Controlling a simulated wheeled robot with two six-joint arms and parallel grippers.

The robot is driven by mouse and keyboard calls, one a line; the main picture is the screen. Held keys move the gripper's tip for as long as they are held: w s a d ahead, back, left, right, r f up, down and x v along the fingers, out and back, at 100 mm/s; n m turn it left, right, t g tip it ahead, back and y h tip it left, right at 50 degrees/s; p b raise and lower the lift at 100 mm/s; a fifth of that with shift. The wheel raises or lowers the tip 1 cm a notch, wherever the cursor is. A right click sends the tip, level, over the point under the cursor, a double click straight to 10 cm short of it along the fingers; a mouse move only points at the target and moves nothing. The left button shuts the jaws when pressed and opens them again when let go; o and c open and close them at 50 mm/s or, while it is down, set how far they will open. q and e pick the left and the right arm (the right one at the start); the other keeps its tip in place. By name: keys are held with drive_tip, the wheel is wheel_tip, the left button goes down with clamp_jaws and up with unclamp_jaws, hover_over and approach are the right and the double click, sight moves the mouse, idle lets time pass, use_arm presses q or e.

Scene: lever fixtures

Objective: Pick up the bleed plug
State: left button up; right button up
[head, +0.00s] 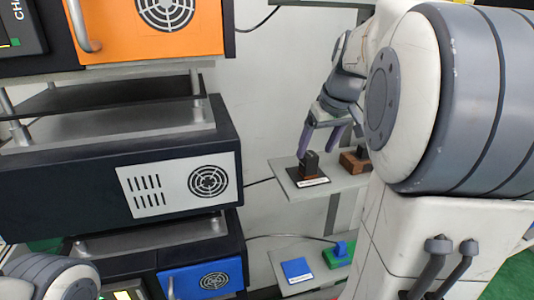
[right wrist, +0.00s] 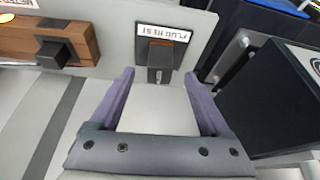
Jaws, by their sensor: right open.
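A black plug (head: 309,161), which I take to be the bleed plug, stands on a dark rest at the left end of a small grey shelf (head: 341,179). The plug also shows in the right wrist view (right wrist: 160,58), beside a white label reading PLUG REST. My right gripper (head: 320,143) is open, with its purple fingers just above the plug. In the right wrist view its fingertips (right wrist: 159,76) lie either side of the plug's near end, with a gap on both sides. Whether the plug is between them in depth is unclear. My left gripper is out of view.
A brown wooden block (head: 354,161) with a black knob (right wrist: 55,51) sits to the right on the same shelf. A lower shelf holds a blue plate (head: 297,270) and a green-and-blue fixture (head: 338,256). Dark equipment boxes (head: 90,185) stand left of the shelves.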

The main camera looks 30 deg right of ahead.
sight(311, 156)
drive_tip(key=shift+x, duration=0.8)
drive_tip(key=shift+w+f+p, duration=0.2)
drive_tip(key=shift+p, duration=0.2)
drive_tip(key=p+x, duration=0.1)
drive_tip(key=x, duration=0.2)
drive_tip(key=shift+w+f, duration=0.25)
drive_tip(key=shift+f, duration=0.05)
drive_tip(key=shift+w+f, duration=0.15)
drive_tip(key=shift+f, duration=0.2)
clamp_jaws()
